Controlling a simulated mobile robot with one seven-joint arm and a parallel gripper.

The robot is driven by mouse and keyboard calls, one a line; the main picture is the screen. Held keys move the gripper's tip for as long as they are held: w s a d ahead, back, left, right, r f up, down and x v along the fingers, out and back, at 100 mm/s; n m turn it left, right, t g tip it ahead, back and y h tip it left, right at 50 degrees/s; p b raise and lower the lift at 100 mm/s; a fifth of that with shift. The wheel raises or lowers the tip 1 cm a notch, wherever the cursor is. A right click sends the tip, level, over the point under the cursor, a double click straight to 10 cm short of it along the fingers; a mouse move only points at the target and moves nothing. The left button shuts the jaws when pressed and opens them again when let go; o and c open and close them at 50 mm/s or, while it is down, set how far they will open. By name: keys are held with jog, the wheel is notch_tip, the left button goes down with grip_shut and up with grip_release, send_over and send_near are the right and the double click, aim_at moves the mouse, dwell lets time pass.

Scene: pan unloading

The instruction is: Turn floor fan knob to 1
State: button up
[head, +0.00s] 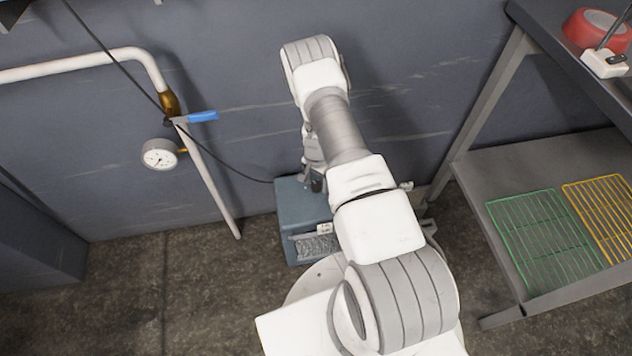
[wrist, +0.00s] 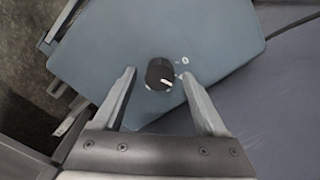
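The floor fan (head: 293,203) is a blue-grey box on the floor against the wall in the head view. In the wrist view its flat blue-grey top (wrist: 95,55) fills the upper middle. A round black knob (wrist: 160,73) with a white pointer mark sits on that top. The pointer is turned toward the lower right. A printed 0 is right of the knob, with a small mark below it, partly by the right finger. My gripper (wrist: 159,74) is open, with one fingertip on each side of the knob and visible gaps. In the head view my arm partly hides it.
A grey metal rack with green (head: 545,235) and yellow (head: 605,205) wire grids stands at the right. A white pipe (head: 90,65) with a blue-handled valve (head: 203,117) and a gauge (head: 160,154) is at the left. A black cable (head: 215,160) runs to the fan.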

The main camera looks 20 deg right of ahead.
notch_tip(320, 180, up, 17)
jog(key=p, duration=0.5)
jog(key=shift+r, duration=0.2)
dwell(0.3)
notch_tip(320, 180, up, 14)
jog(key=r+n+t, duration=0.1)
jog(key=n, duration=0.1)
send_over(316, 184)
jog(key=w+a, duration=0.2)
jog(key=a, duration=0.1)
jog(key=s+a+r+n+t+y, duration=0.1)
jog(key=s+a+r+n, duration=0.15)
jog(key=r, duration=0.95)
jog(key=s+a+r+n+t, duration=0.2)
jog(key=s+a+r+n, duration=0.2)
jog(key=s+r, duration=0.8)
jog(key=s+r+n+t+h, duration=0.1)
jog(key=s+r, duration=0.2)
jog(key=s, duration=0.3)
jog(key=s+r+n+t, duration=0.1)
jog(key=s+r+n, duration=0.15)
jog(key=s, duration=0.35)
notch_tip(316, 184, up, 17)
jog(key=p, duration=1.6)
jog(key=shift+a+m+p, duration=0.25)
jog(key=shift+m+p, duration=0.05)
jog(key=shift+p, duration=0.1)
